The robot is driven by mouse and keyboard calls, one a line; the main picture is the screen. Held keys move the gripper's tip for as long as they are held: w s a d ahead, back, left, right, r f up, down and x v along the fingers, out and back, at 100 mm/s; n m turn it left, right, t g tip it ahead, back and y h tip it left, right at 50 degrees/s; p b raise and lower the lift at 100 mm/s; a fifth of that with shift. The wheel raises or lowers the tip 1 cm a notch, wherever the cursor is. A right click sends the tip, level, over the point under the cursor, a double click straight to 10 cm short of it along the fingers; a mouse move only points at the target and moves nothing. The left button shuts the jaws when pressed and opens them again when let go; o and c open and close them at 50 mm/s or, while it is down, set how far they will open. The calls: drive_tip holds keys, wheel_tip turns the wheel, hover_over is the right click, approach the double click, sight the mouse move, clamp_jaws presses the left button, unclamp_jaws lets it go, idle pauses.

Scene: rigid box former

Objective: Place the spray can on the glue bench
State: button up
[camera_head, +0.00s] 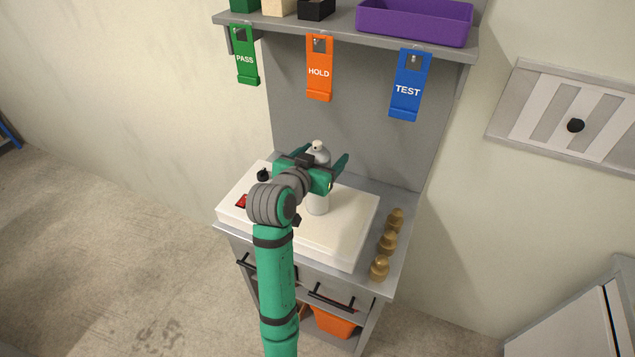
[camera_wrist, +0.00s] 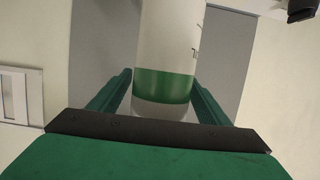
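The spray can (camera_head: 317,203) is white with a pale top and stands upright on the white slab on the bench. The wrist view shows its white body with a green band (camera_wrist: 164,86) and some dark lettering at the right edge. My gripper (camera_head: 319,158) is level with the can's upper part, with one finger on each side of it. In the head view the fingers look spread, with small gaps to the can. My gripper (camera_wrist: 161,88) hides part of the can's middle. No surface in view is labelled as the glue bench.
The white slab (camera_head: 345,230) bears a red switch (camera_head: 241,201) and a black knob (camera_head: 263,175). Several brass-coloured pieces (camera_head: 388,241) line the bench's right edge. Above hang PASS (camera_head: 245,58), HOLD (camera_head: 319,72) and TEST (camera_head: 408,91) tags, below a shelf with a purple tray (camera_head: 414,22).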

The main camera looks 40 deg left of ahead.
clamp_jaws()
drive_tip(key=shift+r, duration=0.1)
